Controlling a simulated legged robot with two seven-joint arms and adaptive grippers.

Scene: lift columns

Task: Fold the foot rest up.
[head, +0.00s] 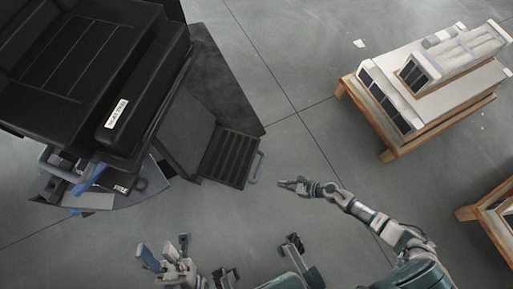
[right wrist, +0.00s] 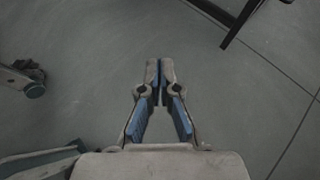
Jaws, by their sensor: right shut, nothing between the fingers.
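The foot rest (head: 230,158) is a black ribbed plate with a grey loop handle (head: 257,167) on its right edge. It lies folded down, low in front of the black seat (head: 85,60). My right gripper (head: 283,183) is shut and empty, just right of the handle and apart from it in the picture. Its closed fingers also show in the right wrist view (right wrist: 160,68), over bare floor. A dark bar (right wrist: 232,30) shows at the top of that view; I cannot tell which part it is. My left gripper (head: 166,250) is open and empty at the bottom, well below the foot rest.
Wooden pallets with white and dark boxes (head: 425,95) stand at the upper right, another pallet (head: 490,215) at the right edge. Grey parts with blue pieces (head: 90,185) jut out below the seat. The grey floor (head: 310,130) between the foot rest and the pallets is clear.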

